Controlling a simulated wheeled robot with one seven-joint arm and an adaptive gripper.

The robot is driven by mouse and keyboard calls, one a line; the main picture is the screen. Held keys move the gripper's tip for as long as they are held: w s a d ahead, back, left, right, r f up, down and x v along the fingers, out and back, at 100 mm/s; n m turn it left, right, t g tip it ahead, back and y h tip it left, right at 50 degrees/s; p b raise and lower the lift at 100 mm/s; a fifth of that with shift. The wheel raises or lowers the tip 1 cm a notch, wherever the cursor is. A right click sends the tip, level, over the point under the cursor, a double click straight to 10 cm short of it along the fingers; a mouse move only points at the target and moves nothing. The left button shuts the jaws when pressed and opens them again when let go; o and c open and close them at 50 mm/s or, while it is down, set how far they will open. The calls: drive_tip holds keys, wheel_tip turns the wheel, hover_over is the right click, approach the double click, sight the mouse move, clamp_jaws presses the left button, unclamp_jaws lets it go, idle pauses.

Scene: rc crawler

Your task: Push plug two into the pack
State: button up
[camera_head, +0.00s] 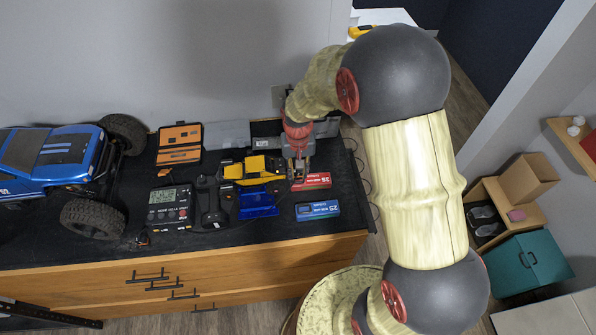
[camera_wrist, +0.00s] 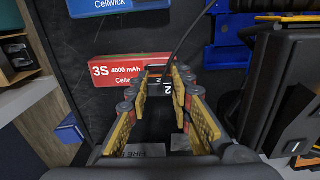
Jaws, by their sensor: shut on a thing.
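The red pack (camera_head: 316,181), marked 3S 4000 mAh in the wrist view (camera_wrist: 115,71), lies flat on the black worktop. The blue pack (camera_head: 318,210) lies nearer the front edge; its end shows at the top of the wrist view (camera_wrist: 100,6). My gripper (camera_head: 298,172) is low over the left end of the red pack. In the wrist view my gripper (camera_wrist: 163,78) is shut on a small dark plug (camera_wrist: 166,88) with a white 2 on it. The plug is at the pack's end; the fingers hide whether it is seated.
A black cable (camera_wrist: 190,38) runs up past the fingers. The worktop right of the packs is mostly clear.

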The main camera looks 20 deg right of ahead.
sight(298, 172)
drive_tip(key=shift+f, duration=0.35)
drive_tip(key=shift+r, duration=0.55)
drive_tip(key=shift+f+b, duration=0.35)
drive_tip(key=shift+f, duration=0.2)
idle(1.6)
drive_tip(key=o, duration=1)
drive_tip(key=shift+c, duration=0.2)
drive_tip(key=shift+o, duration=0.2)
wheel_tip(298, 172, up, 12)
drive_tip(key=shift+r, duration=0.1)
